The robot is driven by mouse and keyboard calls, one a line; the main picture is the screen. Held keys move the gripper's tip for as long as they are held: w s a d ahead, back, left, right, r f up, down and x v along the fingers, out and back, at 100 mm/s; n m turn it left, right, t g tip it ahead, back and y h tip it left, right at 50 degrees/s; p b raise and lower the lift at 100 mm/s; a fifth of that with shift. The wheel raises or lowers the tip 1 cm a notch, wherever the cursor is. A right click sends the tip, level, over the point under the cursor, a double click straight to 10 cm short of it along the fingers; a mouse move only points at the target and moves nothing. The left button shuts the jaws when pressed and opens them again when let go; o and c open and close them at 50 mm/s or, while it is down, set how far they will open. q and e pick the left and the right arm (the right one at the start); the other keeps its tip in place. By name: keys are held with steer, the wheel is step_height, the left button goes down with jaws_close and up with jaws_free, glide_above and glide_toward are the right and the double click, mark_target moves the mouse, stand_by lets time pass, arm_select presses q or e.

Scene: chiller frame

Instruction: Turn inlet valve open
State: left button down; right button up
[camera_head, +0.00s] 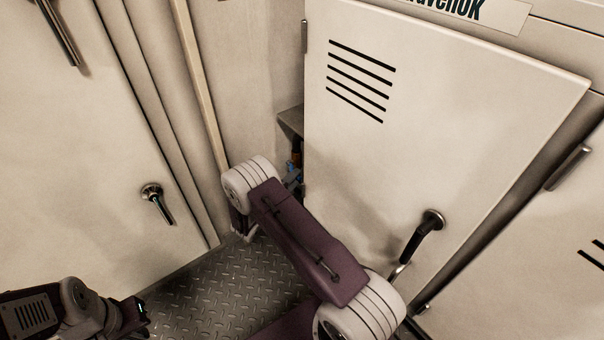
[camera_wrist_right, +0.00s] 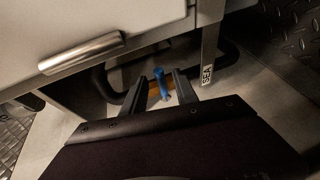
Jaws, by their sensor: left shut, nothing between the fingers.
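In the head view a small blue piece (camera_head: 292,179) shows in the gap at the cabinet's left side, partly hidden by my right arm, and the right fingers are not clear there. My left gripper (camera_head: 138,315) is shut and empty at the lower left, away from the valve.
A large cabinet door (camera_head: 400,130) with slots and a black handle (camera_head: 430,222) stands to the right of my right arm. Another cabinet door (camera_head: 80,170) is at the left. In the wrist view a post (camera_wrist_right: 211,60) labelled "SEA" and a metal bar handle (camera_wrist_right: 80,53) are close by.

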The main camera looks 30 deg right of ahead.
steer(key=b+x, duration=0.2)
steer(key=x, duration=0.4)
steer(key=shift+a+f, duration=0.1)
jaws_close()
stand_by(1.1)
